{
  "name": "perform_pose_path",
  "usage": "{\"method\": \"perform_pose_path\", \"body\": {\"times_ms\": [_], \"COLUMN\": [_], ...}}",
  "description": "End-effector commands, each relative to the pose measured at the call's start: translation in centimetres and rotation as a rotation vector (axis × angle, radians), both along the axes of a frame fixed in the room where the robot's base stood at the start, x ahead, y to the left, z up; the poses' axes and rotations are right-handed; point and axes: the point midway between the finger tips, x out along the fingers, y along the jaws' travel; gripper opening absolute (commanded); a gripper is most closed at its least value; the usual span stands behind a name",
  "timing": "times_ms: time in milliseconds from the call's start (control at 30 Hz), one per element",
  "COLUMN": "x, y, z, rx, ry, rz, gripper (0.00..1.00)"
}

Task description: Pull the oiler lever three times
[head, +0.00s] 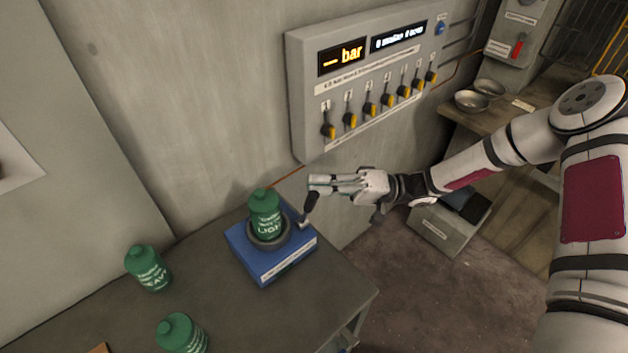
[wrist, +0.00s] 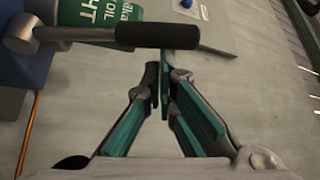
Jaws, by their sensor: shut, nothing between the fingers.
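The blue oiler (head: 283,262) sits on the dark table with a green bottle (head: 264,213) marked LIGHT upright in its round seat. Its lever, with a black grip (head: 311,202), sticks up from the oiler's right side. In the wrist view the lever's black grip (wrist: 158,36) lies across the picture, with its grey rod (wrist: 75,34) running left to a pivot. My gripper (head: 314,184) is shut and empty beside the top of the lever. In the wrist view its fingertips (wrist: 163,72) are just below the grip; I cannot tell whether they touch it.
Two more green bottles stand on the table, one marked HEAVY (head: 148,269) and one at the front (head: 181,335). A wall panel (head: 370,75) with a row of yellow-tipped levers is behind my gripper. Metal bowls (head: 471,101) rest on a wooden bench at the right.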

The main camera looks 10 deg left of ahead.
Motion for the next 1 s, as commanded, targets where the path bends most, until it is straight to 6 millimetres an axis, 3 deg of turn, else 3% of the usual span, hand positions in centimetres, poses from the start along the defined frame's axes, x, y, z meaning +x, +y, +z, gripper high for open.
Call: {"method": "perform_pose_path", "body": {"times_ms": [400,1000], "x": [-1.5,-1.7], "y": [-1.5,-1.7], "z": [-0.7,-0.8], "rx": [0.141,0.156], "ry": [-0.124,-0.141], "rz": [0.001,0.004], "gripper": [0.0,0.0]}}
